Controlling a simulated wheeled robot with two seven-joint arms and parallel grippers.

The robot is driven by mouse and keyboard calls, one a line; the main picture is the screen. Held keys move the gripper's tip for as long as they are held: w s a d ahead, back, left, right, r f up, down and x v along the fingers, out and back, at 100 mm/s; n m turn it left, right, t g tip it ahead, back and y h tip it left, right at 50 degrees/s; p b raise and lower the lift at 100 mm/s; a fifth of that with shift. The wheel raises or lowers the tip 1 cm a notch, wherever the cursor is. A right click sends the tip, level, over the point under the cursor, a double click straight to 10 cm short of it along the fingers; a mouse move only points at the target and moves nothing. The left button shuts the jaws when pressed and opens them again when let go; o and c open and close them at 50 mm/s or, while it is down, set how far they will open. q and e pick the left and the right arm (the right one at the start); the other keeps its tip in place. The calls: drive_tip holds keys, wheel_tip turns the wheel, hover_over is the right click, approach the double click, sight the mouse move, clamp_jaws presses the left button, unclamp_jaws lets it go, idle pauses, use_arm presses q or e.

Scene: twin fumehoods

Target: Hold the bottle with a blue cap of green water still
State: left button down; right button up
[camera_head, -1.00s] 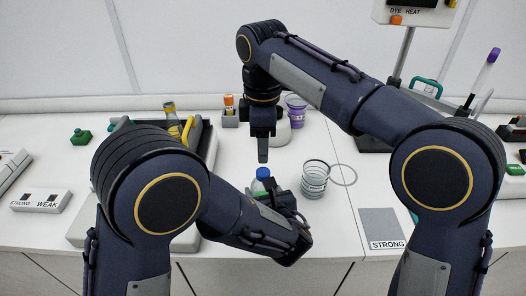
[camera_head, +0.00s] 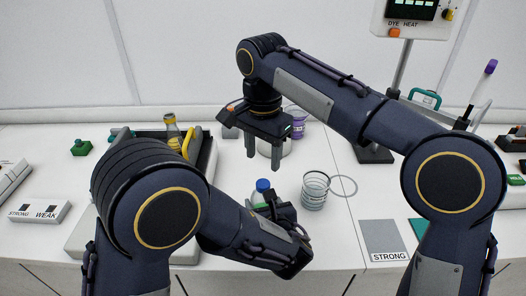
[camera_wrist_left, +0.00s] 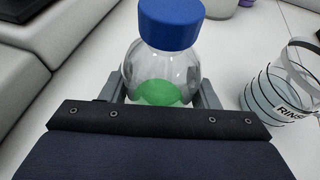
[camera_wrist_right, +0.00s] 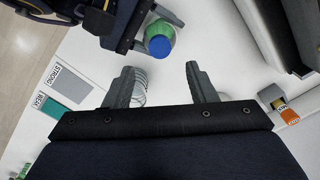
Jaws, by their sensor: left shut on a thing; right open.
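The bottle (camera_head: 261,190) has a blue cap and green liquid low inside. In the left wrist view the bottle (camera_wrist_left: 160,65) stands upright between the fingers of my left gripper (camera_wrist_left: 165,92), which is shut on its body. The right wrist view shows the bottle from above, with its blue cap (camera_wrist_right: 160,46) and green liquid around it. My right gripper (camera_head: 264,165) is open and empty, fingers pointing down, above and behind the bottle in the head view. My left forearm and hand hide the bottle's lower part in the head view.
A clear beaker with RINSE on it (camera_wrist_left: 275,100) stands just right of the bottle. A tray (camera_head: 205,150) with a yellow-topped flask (camera_head: 171,132) is at the left. A grey STRONG mat (camera_head: 383,239) lies at the right. A purple-liquid container (camera_head: 297,122) is behind my right gripper.

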sight(263, 183)
drive_tip(key=shift+f+m, duration=0.15)
drive_tip(key=shift+m, duration=0.55)
drive_tip(key=shift+f, duration=3.9)
